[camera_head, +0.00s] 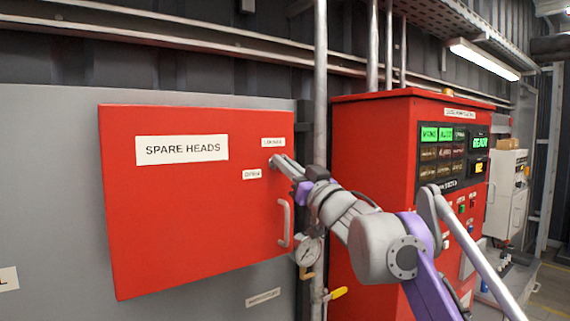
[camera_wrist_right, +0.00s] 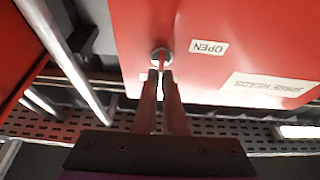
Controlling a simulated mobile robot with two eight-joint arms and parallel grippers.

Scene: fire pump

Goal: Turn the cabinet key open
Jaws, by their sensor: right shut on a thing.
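The red cabinet (camera_head: 190,220) with a "SPARE HEADS" label hangs on the grey wall panel, its door closed. My right gripper (camera_head: 275,162) is at the upper right of the door, between two small labels. In the right wrist view, the round key lock (camera_wrist_right: 161,56) sits on the red door beside an "OPEN" label (camera_wrist_right: 208,47). My right gripper (camera_wrist_right: 161,74) is shut on the key there, and its fingertips hide most of the key. The key's angle is hard to tell. My left gripper is in neither view.
A silver door handle (camera_head: 284,222) stands out below the lock. A vertical pipe (camera_head: 320,80) with a pressure gauge (camera_head: 307,252) and a yellow-handled valve (camera_head: 337,293) runs just right of the cabinet. A red control panel (camera_head: 375,130) stands further right, behind my right arm.

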